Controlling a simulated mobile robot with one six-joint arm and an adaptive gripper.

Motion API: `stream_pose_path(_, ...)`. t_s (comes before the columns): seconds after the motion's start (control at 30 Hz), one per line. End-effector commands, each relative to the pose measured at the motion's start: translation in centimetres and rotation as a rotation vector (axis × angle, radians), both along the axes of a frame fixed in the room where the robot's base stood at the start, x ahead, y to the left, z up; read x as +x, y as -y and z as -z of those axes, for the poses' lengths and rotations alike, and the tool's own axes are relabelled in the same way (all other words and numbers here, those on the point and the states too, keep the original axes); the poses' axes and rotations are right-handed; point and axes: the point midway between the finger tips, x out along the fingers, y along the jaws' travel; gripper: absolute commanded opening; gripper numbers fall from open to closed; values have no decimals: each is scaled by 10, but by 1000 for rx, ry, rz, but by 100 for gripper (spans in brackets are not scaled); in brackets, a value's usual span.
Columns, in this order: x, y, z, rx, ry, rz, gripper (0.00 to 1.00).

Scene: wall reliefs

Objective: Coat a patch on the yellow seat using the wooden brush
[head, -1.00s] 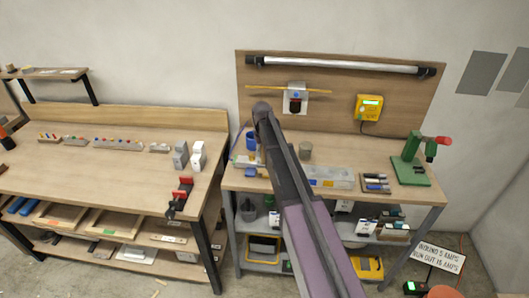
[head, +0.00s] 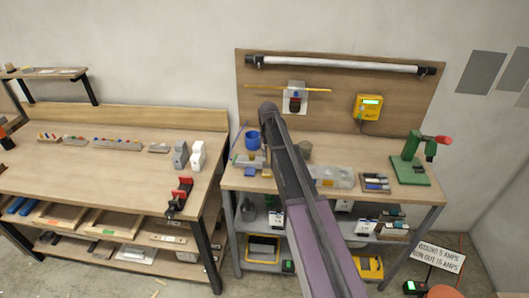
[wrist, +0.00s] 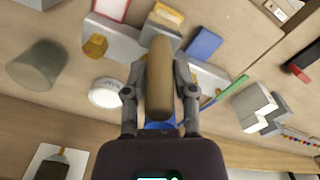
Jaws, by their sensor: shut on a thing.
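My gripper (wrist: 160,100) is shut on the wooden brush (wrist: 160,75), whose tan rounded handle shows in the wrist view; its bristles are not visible. In the head view my arm hides the gripper and brush. Two yellow parts lie beyond the gripper in the wrist view: a yellow knob-like piece (wrist: 95,45) on a pale grey block, and a yellow piece (wrist: 168,13) near the top edge. I cannot tell which is the yellow seat. A blue cup (head: 252,140) stands on the right bench, and part of it shows beneath the gripper in the wrist view (wrist: 160,125).
A grey cup (head: 305,151), a clear tray (head: 343,177) and a green press (head: 410,165) stand on the right bench (head: 395,196). A blue block (wrist: 203,43) and a white round piece (wrist: 105,93) lie near the brush. A backboard (head: 340,100) rises behind.

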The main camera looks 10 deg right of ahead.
Motion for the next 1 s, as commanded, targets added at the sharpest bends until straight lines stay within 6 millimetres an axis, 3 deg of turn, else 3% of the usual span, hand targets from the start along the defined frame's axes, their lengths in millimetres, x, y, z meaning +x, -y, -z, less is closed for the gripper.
stream_pose_path(0.23,-5,14,1,-1,0,2,0)
stream_pose_path(0.67,-5,16,0,-1,-1,1,0)
stream_pose_path(1.0,-5,16,-20,-1,0,1,0)
